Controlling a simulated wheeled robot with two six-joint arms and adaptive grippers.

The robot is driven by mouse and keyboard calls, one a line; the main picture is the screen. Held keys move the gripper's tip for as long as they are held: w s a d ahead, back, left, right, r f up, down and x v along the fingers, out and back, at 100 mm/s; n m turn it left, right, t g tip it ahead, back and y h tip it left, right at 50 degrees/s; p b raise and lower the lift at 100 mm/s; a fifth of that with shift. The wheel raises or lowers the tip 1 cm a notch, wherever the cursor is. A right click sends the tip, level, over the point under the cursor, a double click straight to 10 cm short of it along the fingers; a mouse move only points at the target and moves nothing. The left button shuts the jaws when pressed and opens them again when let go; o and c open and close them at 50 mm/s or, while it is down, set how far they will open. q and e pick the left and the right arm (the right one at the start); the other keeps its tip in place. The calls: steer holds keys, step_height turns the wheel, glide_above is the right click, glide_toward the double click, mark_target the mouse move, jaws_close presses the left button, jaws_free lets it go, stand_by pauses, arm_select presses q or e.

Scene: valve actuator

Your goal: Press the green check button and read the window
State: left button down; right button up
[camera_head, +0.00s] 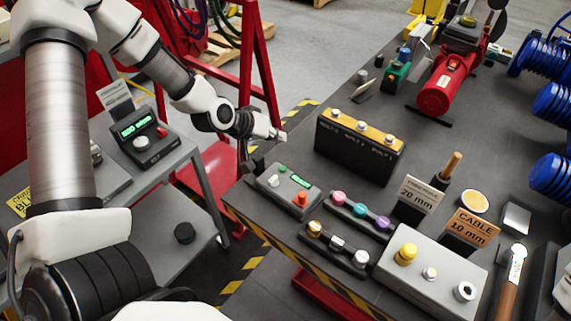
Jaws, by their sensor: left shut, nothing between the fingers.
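A grey control box (288,191) sits near the left edge of the dark table. On its top are a small green button (283,168), a lit green window (301,181), a white knob (273,181) and a red-orange button (300,199). The window's text is too small to read. My right gripper is not in view.
A black box with a yellow top (362,131) stands behind the control box. Racks of coloured caps (357,211) and a larger grey box (430,280) lie in front to the right. On the left bench is another device with a green display (136,127).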

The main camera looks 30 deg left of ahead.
mark_target(280, 169)
arm_select(q)
steer(key=f+b, duration=0.7)
steer(key=f, duration=0.1)
steer(key=shift+w+d+f+b, duration=0.2)
steer(key=shift+w+d+b, duration=0.05)
steer(key=shift+b, duration=0.05)
steer(key=shift+w+f+b, duration=0.15)
steer(key=shift+f+b, duration=0.2)
steer(key=shift+f, duration=0.05)
steer(key=shift+r, duration=0.1)
stand_by(0.6)
steer(key=shift+f+b, duration=0.3)
steer(key=shift+f, duration=0.15)
